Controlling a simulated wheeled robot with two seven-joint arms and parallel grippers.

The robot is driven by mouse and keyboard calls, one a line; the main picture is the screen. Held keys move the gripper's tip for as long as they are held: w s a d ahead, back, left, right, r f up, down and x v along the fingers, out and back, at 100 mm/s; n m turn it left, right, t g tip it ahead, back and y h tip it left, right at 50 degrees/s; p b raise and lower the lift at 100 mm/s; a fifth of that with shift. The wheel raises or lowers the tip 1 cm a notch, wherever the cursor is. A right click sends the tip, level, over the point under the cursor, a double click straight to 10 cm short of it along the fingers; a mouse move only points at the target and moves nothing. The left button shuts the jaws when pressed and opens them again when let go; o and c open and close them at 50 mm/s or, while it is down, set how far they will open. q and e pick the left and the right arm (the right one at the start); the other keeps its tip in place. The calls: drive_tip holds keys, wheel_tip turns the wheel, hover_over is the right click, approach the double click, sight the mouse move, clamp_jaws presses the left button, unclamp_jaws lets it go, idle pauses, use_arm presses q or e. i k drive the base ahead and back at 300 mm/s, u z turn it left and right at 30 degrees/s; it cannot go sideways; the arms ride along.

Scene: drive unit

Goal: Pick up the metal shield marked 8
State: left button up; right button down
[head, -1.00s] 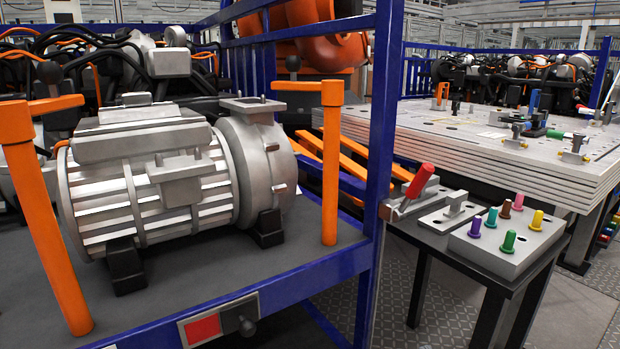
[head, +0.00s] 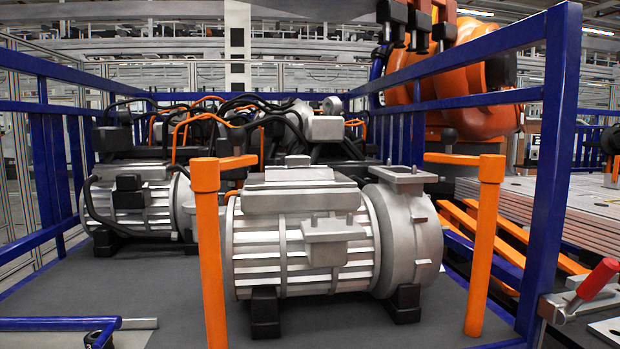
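No number 8 is readable in the head view, and I cannot make out which part is the metal shield. A large silver motor (head: 300,240) with a ribbed body stands on black feet in the middle. Its round end housing (head: 415,240) is at its right side. Neither of my grippers is in view.
Orange posts (head: 211,265) and (head: 484,245) stand at both sides of the motor. They rise from a grey deck (head: 160,290) inside a blue frame (head: 553,160). Another motor (head: 135,205) and cables are behind. A red-handled clamp (head: 592,285) is at the right edge.

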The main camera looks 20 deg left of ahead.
sight(297, 168)
drive_tip(key=u, duration=0.45)
drive_tip(key=i, duration=0.7)
drive_tip(key=u, duration=0.35)
